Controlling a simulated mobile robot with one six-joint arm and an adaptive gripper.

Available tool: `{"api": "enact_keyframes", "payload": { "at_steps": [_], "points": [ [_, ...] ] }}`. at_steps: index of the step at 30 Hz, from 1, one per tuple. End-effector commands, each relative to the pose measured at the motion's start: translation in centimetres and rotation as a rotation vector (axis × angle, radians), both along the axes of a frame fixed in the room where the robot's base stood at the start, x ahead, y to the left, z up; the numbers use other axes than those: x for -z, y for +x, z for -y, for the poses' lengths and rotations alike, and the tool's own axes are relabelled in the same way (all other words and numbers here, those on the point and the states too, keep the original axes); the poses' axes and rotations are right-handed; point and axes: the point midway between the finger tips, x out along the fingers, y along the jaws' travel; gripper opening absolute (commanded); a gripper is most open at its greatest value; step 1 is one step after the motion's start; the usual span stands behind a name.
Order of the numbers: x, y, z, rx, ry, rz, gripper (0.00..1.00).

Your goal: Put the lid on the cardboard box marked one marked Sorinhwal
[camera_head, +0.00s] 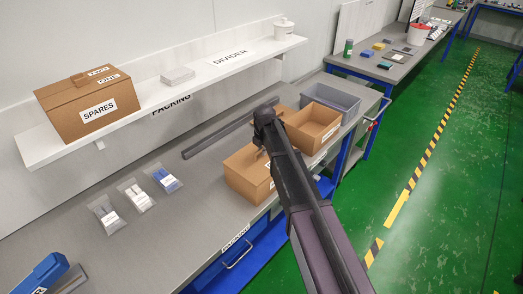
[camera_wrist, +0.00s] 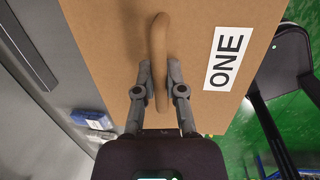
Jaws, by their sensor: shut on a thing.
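My gripper (camera_wrist: 160,92) is shut on the brown arched handle (camera_wrist: 158,40) of a flat cardboard lid (camera_wrist: 110,35). A white label (camera_wrist: 228,58) on the lid reads ONE. In the head view my gripper is over the nearer cardboard box (camera_head: 243,181) on the bench, and my arm covers part of it. I cannot tell whether the lid rests on that box or is just above it. The label on the box front is mostly hidden, so I cannot read a name. Beside it, farther back, stands an open cardboard box (camera_head: 325,134) with a white label.
A grey bin (camera_head: 345,99) stands behind the boxes. A shelf (camera_head: 160,103) above the bench holds a SPARES box (camera_head: 90,106). Several small packets (camera_head: 135,195) lie left on the bench, with a dark bar (camera_head: 205,143) behind. Bare bench separates packets and boxes.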

Motion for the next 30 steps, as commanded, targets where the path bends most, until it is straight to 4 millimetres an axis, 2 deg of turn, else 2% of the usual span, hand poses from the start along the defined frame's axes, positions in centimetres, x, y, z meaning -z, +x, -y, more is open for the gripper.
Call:
{"api": "enact_keyframes", "payload": {
  "at_steps": [26,27,30],
  "points": [
    [0.40,0.02,0.07,0.001,0.000,0.000,0.00],
    [0.40,0.02,0.07,0.001,0.000,0.000,0.26],
    [0.40,0.02,0.07,0.001,0.000,0.000,0.54]
  ]
}}
